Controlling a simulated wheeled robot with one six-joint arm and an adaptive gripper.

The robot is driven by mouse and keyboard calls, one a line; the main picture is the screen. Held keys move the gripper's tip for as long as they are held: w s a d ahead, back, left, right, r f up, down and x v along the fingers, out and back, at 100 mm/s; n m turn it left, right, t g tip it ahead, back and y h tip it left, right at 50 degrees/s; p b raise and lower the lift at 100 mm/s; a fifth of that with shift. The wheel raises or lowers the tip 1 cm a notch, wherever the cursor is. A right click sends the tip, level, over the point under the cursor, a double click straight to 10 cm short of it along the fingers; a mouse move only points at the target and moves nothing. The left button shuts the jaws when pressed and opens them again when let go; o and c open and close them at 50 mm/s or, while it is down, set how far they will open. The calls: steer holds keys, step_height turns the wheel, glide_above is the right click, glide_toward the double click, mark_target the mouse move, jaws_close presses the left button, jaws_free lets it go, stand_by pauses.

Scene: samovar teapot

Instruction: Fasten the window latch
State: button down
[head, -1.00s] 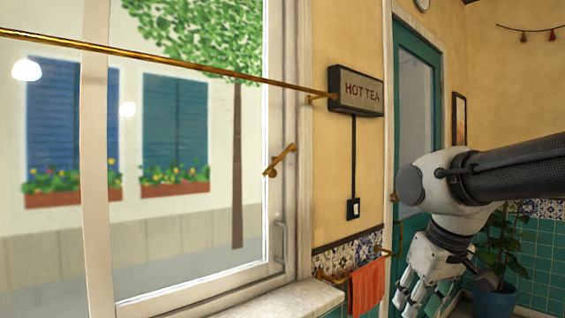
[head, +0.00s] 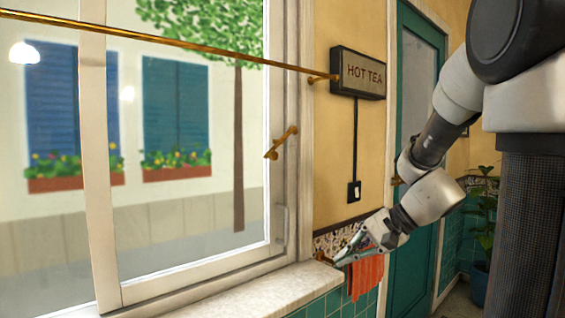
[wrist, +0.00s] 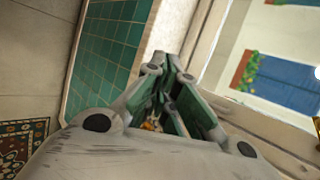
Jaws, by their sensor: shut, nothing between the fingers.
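The window latch is a small brass handle (head: 281,143) on the right stile of the window sash (head: 277,200) in the head view. It sits tilted, its upper end to the right. My gripper (head: 341,260) is shut and empty, below and to the right of the latch, in front of the wall by the orange towel. It is apart from the latch.
A marble sill (head: 230,298) runs under the window. An orange towel (head: 366,276) hangs on the wall close to my gripper. A brass rod (head: 180,51) crosses the window above the latch. A HOT TEA sign (head: 358,74) and a switch (head: 354,191) are on the wall.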

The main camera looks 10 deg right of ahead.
steer(key=w+r+m+t+y, duration=0.2)
steer(key=w+r+m+t, duration=0.3)
steer(key=w+r+t, duration=0.4)
steer(key=w+r, duration=0.7)
steer(key=r, duration=0.1)
steer(key=shift+r+m+t+y, duration=0.25)
steer(key=shift+m+t+y, duration=0.05)
steer(key=shift+m+y, duration=0.1)
steer(key=shift+w+a, duration=0.1)
steer(key=shift+a, duration=0.05)
steer(key=w+a+r, duration=0.2)
steer(key=w+a, duration=0.4)
steer(key=a, duration=0.3)
steer(key=shift+w+r, duration=0.2)
steer(key=shift+w, duration=0.2)
